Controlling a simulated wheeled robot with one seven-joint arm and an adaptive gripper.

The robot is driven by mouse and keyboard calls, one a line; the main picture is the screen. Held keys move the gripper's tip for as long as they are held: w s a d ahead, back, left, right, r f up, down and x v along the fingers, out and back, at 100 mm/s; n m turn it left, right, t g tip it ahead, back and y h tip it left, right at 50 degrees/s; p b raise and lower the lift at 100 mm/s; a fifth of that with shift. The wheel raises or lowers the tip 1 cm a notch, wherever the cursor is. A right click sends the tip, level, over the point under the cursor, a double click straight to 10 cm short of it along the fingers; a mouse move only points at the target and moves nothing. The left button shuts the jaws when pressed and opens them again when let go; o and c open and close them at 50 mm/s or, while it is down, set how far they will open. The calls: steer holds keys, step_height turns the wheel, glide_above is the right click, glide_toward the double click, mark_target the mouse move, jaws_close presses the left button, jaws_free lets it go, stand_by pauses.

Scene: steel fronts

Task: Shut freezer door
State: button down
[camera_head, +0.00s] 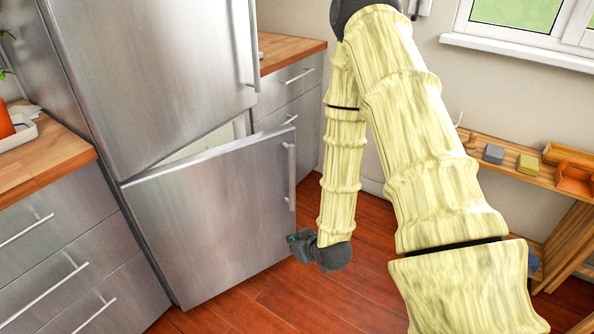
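The freezer door (216,218) is the lower steel door of a tall fridge-freezer. It stands ajar, swung out toward me, with a gap along its top showing a pale interior. Its vertical bar handle (291,175) is on the right edge. The upper fridge door (160,70) is closed. My gripper (292,240) is low, beside the freezer door's right edge and below the handle. Whether it touches the door, and whether its fingers are open, I cannot tell.
Steel drawers with a wooden counter (45,155) stand on the left. More drawers (293,88) stand behind the freezer door. A wooden shelf (510,160) with small items is on the right. Red wooden floor (290,300) lies clear in front.

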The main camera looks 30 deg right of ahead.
steer(key=w+d+r+t+h+b, duration=0.1)
steer(key=w+d+r+t+b, duration=0.3)
steer(key=w+d+b, duration=0.2)
steer(key=m+t+h+b, duration=0.1)
steer(key=t+h+b, duration=0.1)
steer(key=t+b, duration=0.35)
glide_toward(293, 157)
steer(key=shift+g, duration=0.65)
steer(key=w+b, duration=0.2)
steer(key=w, duration=0.1)
steer(key=w+d+r+b, duration=0.1)
steer(key=w+b, duration=0.1)
steer(key=shift+w, duration=0.15)
steer(key=shift+w+d+b, duration=0.1)
steer(key=shift+w+b, duration=0.2)
steer(key=shift+w, duration=0.5)
steer(key=shift+w, duration=0.15)
